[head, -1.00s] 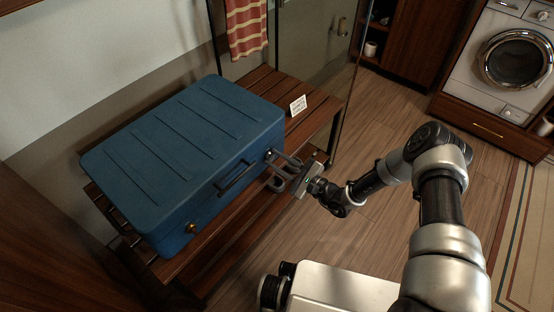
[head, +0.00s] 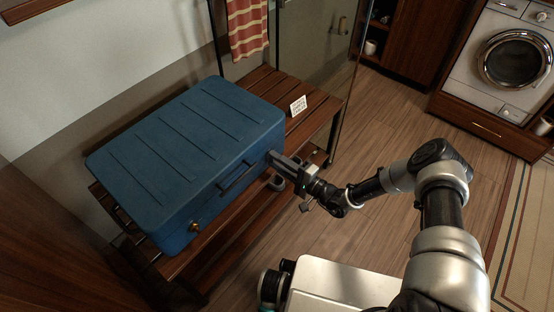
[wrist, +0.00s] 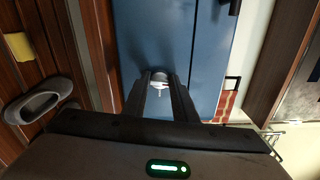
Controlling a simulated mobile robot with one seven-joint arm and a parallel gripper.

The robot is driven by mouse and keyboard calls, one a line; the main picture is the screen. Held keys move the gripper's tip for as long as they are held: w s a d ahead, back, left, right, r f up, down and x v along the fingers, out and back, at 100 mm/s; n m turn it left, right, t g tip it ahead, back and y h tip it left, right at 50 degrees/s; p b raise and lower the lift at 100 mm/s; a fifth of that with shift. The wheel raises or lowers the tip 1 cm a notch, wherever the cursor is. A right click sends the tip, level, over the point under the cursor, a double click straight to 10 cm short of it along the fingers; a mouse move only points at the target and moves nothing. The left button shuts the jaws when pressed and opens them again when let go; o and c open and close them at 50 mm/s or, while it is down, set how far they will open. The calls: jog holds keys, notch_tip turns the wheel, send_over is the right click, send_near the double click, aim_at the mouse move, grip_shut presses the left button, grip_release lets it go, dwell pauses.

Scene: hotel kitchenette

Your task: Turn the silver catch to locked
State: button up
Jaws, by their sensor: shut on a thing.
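A blue suitcase (head: 185,150) lies flat on a slatted wooden bench, with a dark handle (head: 238,178) on its front side. A brass catch (head: 194,226) is at the near left end of that side. The silver catch (wrist: 160,83) is at the other end; in the wrist view it shows between my fingertips against the blue side. My gripper (head: 277,158) is at the suitcase's right front end, and it also shows in the wrist view (wrist: 160,80). It is shut on the silver catch. The fingers hide the catch in the head view, and I cannot tell its turn position.
The wooden bench (head: 318,119) carries a small white card (head: 298,105) to the right of the suitcase. A grey oval object (wrist: 40,101) is beside the gripper. A glass panel (head: 315,50) stands behind the bench. Floor to the right is clear.

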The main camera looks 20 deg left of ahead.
jog(key=shift+n, duration=0.8)
jog(key=o, duration=1)
jog(key=shift+o, duration=0.2)
jog(key=shift+d+p, duration=0.1)
jog(key=shift+p, duration=0.2)
jog(key=p+v, duration=0.2)
jog(key=v, duration=1.5)
jog(key=shift+d, duration=0.1)
